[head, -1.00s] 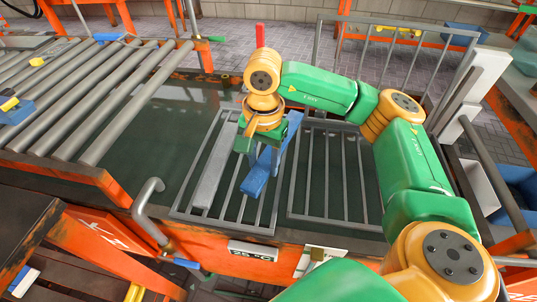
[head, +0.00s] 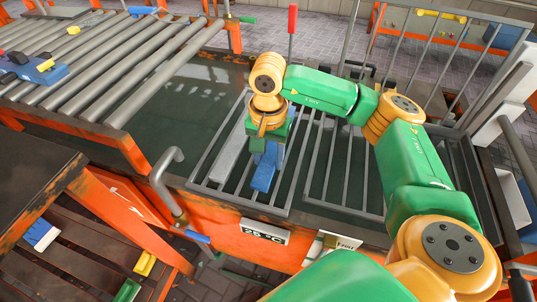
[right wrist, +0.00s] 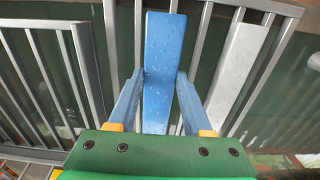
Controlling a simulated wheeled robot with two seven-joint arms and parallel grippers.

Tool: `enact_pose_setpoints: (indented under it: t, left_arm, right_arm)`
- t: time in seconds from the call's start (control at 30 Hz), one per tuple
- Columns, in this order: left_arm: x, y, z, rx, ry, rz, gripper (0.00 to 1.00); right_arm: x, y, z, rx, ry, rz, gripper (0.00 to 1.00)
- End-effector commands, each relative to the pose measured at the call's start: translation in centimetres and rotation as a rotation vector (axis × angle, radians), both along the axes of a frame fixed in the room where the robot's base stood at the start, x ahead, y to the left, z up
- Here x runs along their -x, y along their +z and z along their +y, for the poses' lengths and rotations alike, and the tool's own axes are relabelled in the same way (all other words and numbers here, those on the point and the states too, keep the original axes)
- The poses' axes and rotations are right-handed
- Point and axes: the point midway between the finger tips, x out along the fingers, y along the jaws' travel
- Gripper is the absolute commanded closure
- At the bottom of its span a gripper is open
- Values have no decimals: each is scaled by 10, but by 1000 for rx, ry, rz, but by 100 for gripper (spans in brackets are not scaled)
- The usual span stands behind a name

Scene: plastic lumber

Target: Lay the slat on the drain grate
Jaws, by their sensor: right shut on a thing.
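The blue slat (head: 264,172) is held in my right gripper (head: 266,142) over the left drain grate (head: 235,207). In the right wrist view, the fingers (right wrist: 160,78) are shut on both sides of the wet blue slat (right wrist: 158,45), which runs roughly along the grate bars. I cannot tell whether it touches the bars. A pale grey slat (head: 228,155) lies on the same grate beside it; it also shows in the right wrist view (right wrist: 240,72). The gripper hides part of the blue slat. My left gripper is not in view.
A second grate (head: 345,190) is to the right. Both lie over a dark water tank (head: 185,105) with an orange front. A roller conveyor (head: 120,65) is at the left. A bent grey pipe (head: 163,180) stands at the tank's left front. A tall grey rack (head: 435,60) stands behind.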

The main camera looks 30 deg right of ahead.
Motion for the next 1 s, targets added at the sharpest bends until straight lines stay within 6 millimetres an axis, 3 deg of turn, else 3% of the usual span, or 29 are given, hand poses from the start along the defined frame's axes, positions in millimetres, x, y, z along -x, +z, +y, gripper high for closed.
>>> enact_pose_setpoints:
  t: [1.0]
  left_arm:
    - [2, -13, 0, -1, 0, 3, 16]
  right_arm:
    - [0, -15, 0, 0, 0, 0, 100]
